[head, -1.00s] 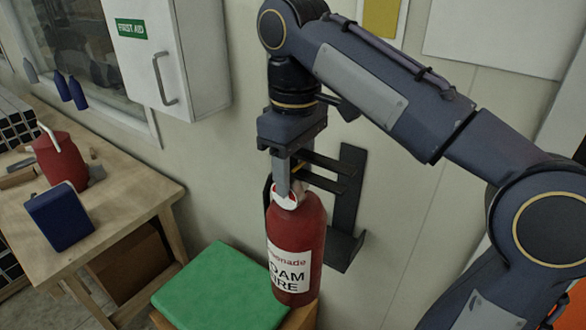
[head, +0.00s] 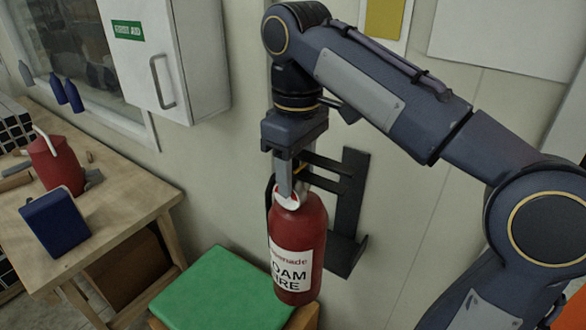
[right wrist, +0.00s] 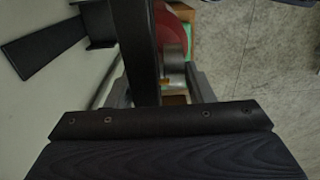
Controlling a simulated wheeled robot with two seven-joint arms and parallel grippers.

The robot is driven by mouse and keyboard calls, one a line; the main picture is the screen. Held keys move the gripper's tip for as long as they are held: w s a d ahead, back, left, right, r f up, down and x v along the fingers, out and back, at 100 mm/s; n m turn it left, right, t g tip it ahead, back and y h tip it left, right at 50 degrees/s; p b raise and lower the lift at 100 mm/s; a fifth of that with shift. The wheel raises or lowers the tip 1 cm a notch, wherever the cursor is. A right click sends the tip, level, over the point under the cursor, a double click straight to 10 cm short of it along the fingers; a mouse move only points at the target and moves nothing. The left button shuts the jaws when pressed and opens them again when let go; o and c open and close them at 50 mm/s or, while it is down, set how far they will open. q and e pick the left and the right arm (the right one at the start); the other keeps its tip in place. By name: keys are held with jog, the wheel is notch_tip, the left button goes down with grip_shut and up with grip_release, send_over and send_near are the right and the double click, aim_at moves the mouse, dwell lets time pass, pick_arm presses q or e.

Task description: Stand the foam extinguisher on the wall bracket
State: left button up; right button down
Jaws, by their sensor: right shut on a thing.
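The foam extinguisher (head: 298,245) is a red bottle with a white label, hanging upright in the head view. My right gripper (head: 290,180) is shut on its top, and the arm reaches in from the right. The wall bracket (head: 347,205) is a dark upright plate with a small shelf at its foot, just behind and to the right of the extinguisher. The extinguisher partly covers the bracket and is not on its shelf. In the right wrist view, the red extinguisher (right wrist: 172,38) shows in part beyond the gripper, with the dark bracket (right wrist: 45,45) at left. My left gripper is not seen.
A green-topped stool (head: 215,290) stands below the extinguisher. A wooden bench (head: 120,215) at left holds a red can (head: 57,165) and a blue box (head: 55,222). A white first aid cabinet (head: 165,60) hangs on the wall at upper left.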

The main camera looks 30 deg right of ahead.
aim_at(313, 185)
jog(key=shift+w+d+f+b, duration=0.25)
jog(key=shift+w+d+f, duration=0.2)
jog(key=shift+d+f, duration=0.35)
jog(key=shift+w+d+f+b, duration=0.2)
jog(key=shift+w+d+f, duration=0.3)
jog(key=shift+d, duration=0.4)
jog(key=shift+w+d+f+b, duration=0.25)
jog(key=shift+w+d+f, duration=0.1)
jog(key=shift+d+f, duration=0.45)
jog(key=w+d, duration=0.3)
jog(key=d, duration=0.2)
jog(key=w+d+f+p, duration=0.1)
jog(key=w+d, duration=0.2)
jog(key=d, duration=0.3)
jog(key=shift+d+p, duration=0.2)
jog(key=shift+p, duration=0.1)
jog(key=shift+f, duration=0.15)
